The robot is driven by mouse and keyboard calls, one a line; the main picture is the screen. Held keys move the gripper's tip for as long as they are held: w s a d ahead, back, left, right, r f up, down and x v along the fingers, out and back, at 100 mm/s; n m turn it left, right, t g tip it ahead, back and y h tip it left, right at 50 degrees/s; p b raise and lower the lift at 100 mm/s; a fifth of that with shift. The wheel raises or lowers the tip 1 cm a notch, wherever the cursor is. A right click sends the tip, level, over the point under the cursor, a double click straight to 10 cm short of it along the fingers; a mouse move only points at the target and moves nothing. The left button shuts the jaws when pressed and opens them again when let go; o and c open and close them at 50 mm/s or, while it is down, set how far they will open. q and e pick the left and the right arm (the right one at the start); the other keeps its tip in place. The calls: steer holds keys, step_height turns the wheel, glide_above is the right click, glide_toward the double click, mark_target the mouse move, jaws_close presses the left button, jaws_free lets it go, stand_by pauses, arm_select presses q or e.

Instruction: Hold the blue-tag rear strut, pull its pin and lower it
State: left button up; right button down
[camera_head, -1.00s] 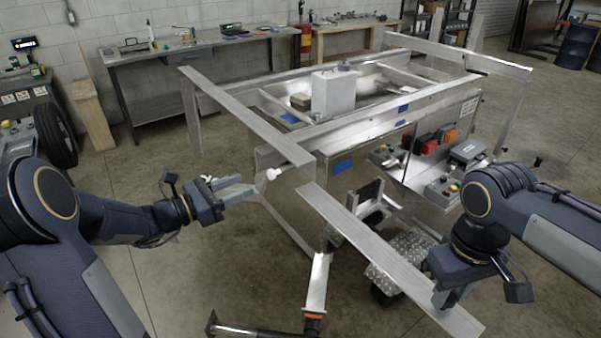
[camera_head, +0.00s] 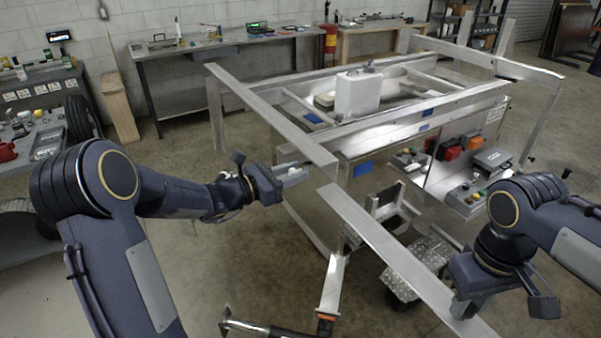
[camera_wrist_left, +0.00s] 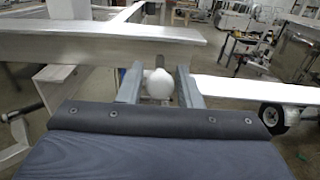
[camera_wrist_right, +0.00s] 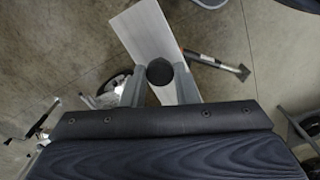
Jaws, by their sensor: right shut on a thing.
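A long flat aluminium strut (camera_head: 390,245) reaches from near the trailer's corner down to the lower right. My right gripper (camera_head: 465,303) is shut at its lower part; the right wrist view shows a dark round grip (camera_wrist_right: 160,72) between the fingers, over the pale bar (camera_wrist_right: 145,30). My left gripper (camera_head: 293,176) is at the near corner of the trailer frame. In the left wrist view its open fingers stand on either side of a white round pin knob (camera_wrist_left: 158,84), in front of a pale beam (camera_wrist_left: 110,45). I see no blue tag on the held strut itself.
The trailer (camera_head: 400,140) bears a white tank (camera_head: 357,93), blue patches (camera_head: 362,168) and control boxes (camera_head: 465,198). Workbenches (camera_head: 200,50) line the wall.

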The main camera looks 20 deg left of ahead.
arm_select(q)
jaws_close()
steer(key=shift+v, duration=1.55)
steer(key=shift+a, duration=0.15)
arm_select(e)
steer(key=shift+w, duration=0.1)
arm_select(q)
jaws_free()
steer(key=o, duration=0.3)
steer(key=shift+s, duration=0.15)
glide_toward(290, 173)
steer(key=v, duration=0.5)
